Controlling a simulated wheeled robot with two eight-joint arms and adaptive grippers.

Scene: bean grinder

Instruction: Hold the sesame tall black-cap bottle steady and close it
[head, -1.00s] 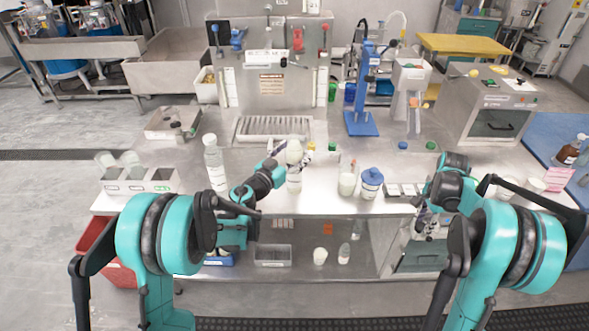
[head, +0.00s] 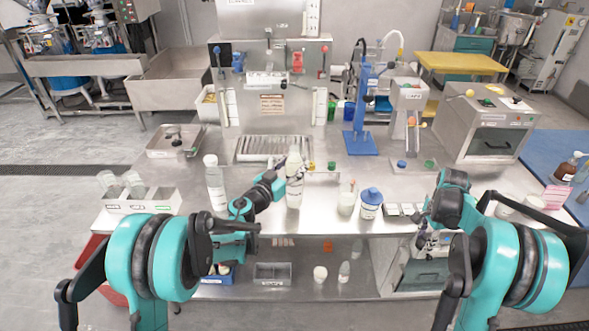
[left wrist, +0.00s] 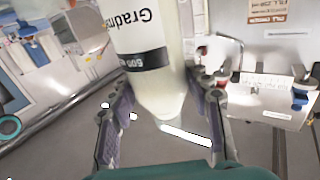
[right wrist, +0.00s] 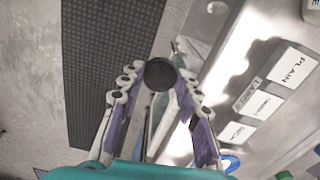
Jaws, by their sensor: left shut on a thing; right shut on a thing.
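A tall pale bottle (head: 294,196) with a cream-white upper part is in my left gripper (head: 290,178), over the middle of the bench. My right gripper (right wrist: 160,85) is shut on a round black cap (right wrist: 160,73), held well to the right of the bottle by the bench's front edge. In the head view the right gripper (head: 421,232) is small and partly unclear.
A label tray (right wrist: 275,90) reading PLAIN lies beside the right gripper. A white-capped bottle (head: 215,185) stands left of the held bottle. A jar (head: 346,204) and a blue-lidded jar (head: 371,205) stand to its right. Loose blue (head: 402,163) and green (head: 430,163) caps lie farther back.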

